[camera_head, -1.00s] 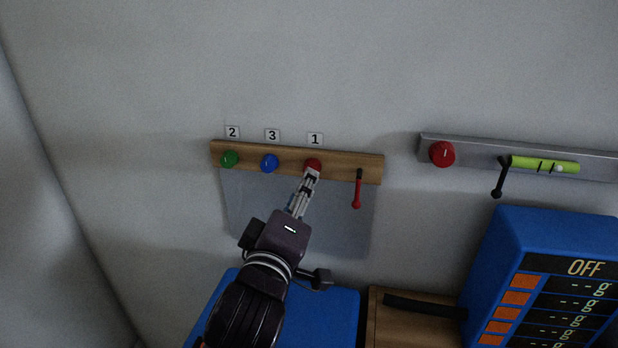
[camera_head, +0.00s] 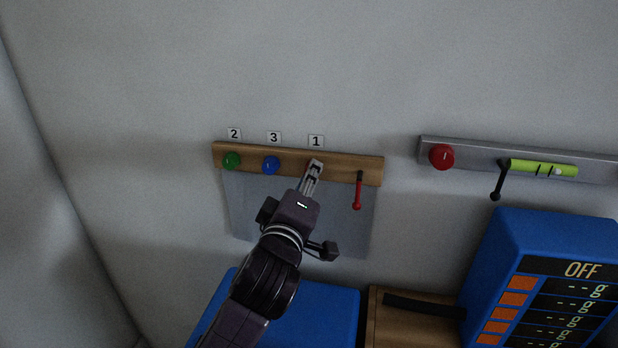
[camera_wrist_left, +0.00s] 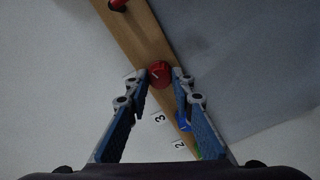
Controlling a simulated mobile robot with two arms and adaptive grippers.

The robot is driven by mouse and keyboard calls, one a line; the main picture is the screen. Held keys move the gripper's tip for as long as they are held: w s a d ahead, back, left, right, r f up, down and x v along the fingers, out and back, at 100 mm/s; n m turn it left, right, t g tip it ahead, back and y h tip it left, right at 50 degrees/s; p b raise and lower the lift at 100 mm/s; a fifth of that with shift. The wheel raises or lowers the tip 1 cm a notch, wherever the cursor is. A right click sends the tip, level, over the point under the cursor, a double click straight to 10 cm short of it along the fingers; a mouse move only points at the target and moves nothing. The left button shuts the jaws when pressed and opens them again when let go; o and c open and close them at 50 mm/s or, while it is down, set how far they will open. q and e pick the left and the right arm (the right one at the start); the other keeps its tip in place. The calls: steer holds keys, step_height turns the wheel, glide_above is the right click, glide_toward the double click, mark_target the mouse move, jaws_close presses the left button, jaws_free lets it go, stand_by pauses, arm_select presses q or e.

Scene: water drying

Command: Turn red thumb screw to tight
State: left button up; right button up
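The red thumb screw (camera_wrist_left: 160,74) is a round knob on the wooden strip (camera_head: 340,166), under the label "1" (camera_head: 316,141). In the head view my left gripper's fingers hide almost all of it. In the left wrist view my left gripper (camera_wrist_left: 161,78) has one finger on each side of the screw, with the fingers apart. I cannot tell whether either fingertip touches it. The green knob (camera_head: 231,160) and the blue knob (camera_head: 270,165) are to the left on the same strip. My right gripper is not in view.
A red-handled lever (camera_head: 357,192) hangs just right of the screw. A grey rail (camera_head: 470,152) on the right holds another red knob (camera_head: 441,156), a black lever (camera_head: 498,182) and a green level tube (camera_head: 543,168). A blue display box (camera_head: 555,225) stands below it.

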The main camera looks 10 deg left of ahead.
arm_select(q)
jaws_close()
